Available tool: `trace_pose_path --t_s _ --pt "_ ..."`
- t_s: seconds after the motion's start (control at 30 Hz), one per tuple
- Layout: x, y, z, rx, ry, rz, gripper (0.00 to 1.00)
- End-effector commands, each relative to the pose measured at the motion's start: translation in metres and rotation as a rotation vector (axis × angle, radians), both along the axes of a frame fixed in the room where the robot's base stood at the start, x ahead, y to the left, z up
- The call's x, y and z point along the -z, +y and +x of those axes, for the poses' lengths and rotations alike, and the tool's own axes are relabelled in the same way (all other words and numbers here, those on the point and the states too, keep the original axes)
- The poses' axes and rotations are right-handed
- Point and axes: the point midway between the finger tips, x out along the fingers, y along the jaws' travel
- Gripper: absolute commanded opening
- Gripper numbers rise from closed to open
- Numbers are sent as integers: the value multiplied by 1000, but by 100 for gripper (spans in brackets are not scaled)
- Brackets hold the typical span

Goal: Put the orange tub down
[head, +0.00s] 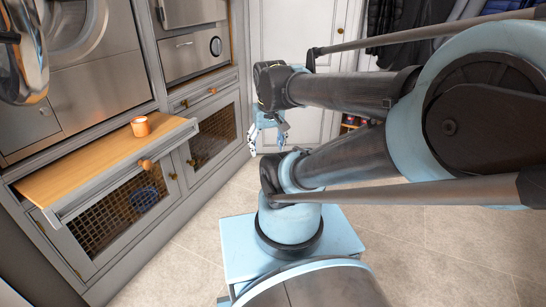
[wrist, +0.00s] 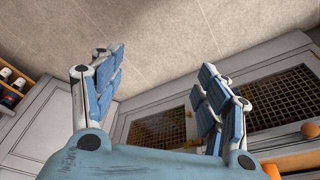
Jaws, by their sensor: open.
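The orange tub (head: 140,126) stands upright on the pulled-out wooden board (head: 95,165) at the left of the head view. It is small, with a pale top. My gripper (head: 268,138) is to the right of the board, over the floor, clear of the tub. In the wrist view my gripper (wrist: 160,62) has its two blue padded fingers wide apart with nothing between them. An orange patch at the lower right edge of the wrist view is cut off, and I cannot tell what it is.
Grey cabinets with mesh doors (head: 112,212) run along the left, below built-in appliances (head: 195,50). A round wooden knob (head: 146,164) sticks out from the board's front. Tiled floor (head: 440,245) is open to the right. Dark coats (head: 410,20) hang at the back right.

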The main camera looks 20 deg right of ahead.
Motion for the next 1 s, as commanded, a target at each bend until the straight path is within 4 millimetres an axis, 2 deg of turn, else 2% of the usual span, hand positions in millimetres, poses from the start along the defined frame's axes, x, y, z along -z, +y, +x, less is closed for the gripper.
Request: trace_pose_path --t_s 0.1,0.27,1.0 --pt "16 -9 -21 29 17 5 69" --pt "27 -14 -33 42 29 9 69" --pt "28 -14 -34 42 30 9 69"
